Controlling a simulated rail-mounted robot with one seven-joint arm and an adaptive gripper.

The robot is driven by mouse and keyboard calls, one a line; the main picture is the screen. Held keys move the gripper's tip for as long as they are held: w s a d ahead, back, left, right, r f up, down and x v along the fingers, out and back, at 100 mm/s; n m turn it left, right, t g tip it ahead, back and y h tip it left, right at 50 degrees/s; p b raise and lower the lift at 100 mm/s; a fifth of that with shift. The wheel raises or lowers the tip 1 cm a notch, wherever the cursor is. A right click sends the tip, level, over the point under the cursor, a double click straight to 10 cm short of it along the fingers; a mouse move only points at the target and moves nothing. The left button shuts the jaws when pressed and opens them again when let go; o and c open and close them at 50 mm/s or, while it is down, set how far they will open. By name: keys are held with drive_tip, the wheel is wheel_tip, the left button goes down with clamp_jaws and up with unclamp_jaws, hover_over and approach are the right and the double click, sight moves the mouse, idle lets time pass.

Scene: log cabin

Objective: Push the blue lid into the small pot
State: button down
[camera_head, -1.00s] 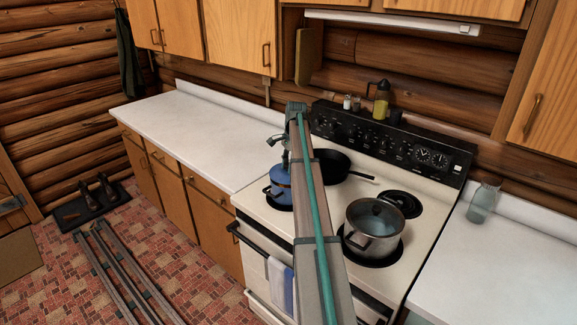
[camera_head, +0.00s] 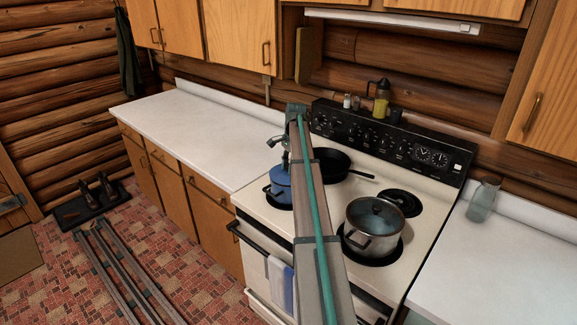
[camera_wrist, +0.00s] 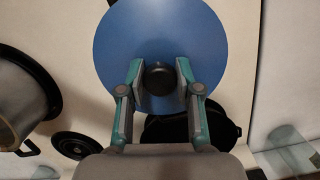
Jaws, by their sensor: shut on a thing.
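The blue lid (camera_wrist: 140,40) is a round disc with a dark knob (camera_wrist: 158,78) in the wrist view. My gripper (camera_wrist: 158,78) is shut on that knob from both sides. In the head view the small blue pot (camera_head: 279,189) stands on the stove's left front burner, and my gripper (camera_head: 285,157) is just above it, partly hidden by my arm. The lid is at the pot's top, but I cannot tell whether it is seated or tilted.
A large steel pot (camera_head: 372,233) with a glass lid stands right of my arm on the stove (camera_head: 417,240). A black skillet (camera_head: 330,166) is behind the small pot. A glass jar (camera_head: 483,200) stands on the right counter. The left counter (camera_head: 190,130) is clear.

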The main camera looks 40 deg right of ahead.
drive_tip(key=shift+f, duration=0.5)
drive_tip(key=c, duration=0.7)
unclamp_jaws()
drive_tip(key=r, duration=0.4)
drive_tip(key=d+r, duration=0.1)
drive_tip(key=r, duration=0.7)
drive_tip(key=shift+d, duration=0.4)
drive_tip(key=shift+s+f, duration=0.15)
